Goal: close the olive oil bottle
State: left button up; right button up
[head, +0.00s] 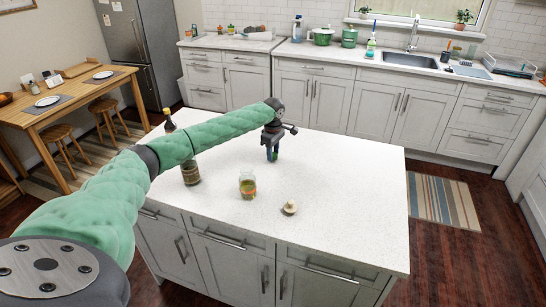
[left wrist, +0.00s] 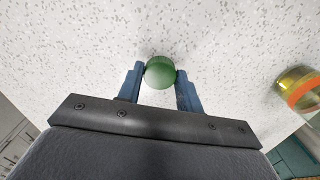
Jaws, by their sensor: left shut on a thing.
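A dark bottle (head: 190,174) with a label stands on the island's left side. A dark neck (head: 169,119) shows above my arm and appears to belong to it, but my arm hides the part between. My left gripper (head: 272,155) is far from the bottle, low over the middle of the island. It is shut on a round green piece (left wrist: 160,73), which sits between the two blue fingers in the left wrist view; I cannot tell for sure whether it is a stopper. My right gripper is out of view.
A glass jar (head: 247,184) with yellow-green contents stands nearer the front; it also shows at the right of the left wrist view (left wrist: 300,90). A small beige lid-like piece (head: 290,208) lies right of it. The island's right side (head: 350,190) is clear.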

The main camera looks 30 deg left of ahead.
pick_arm(q)
notch_tip(320, 180, up, 2)
jog(key=shift+r+b, duration=0.1)
jog(key=shift+b, duration=0.55)
jog(key=s+d+r+b, duration=0.3)
jog(key=d+r, duration=0.4)
jog(key=d, duration=0.4)
jog(key=shift+s+r+b, duration=0.2)
jog(key=shift+r+b, duration=0.05)
jog(key=shift+b, duration=0.15)
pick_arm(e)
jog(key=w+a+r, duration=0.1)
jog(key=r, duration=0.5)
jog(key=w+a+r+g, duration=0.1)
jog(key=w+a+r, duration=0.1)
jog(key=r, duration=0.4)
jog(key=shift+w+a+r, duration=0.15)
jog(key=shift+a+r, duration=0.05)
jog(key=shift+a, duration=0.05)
pick_arm(q)
jog(key=shift+d, duration=0.1)
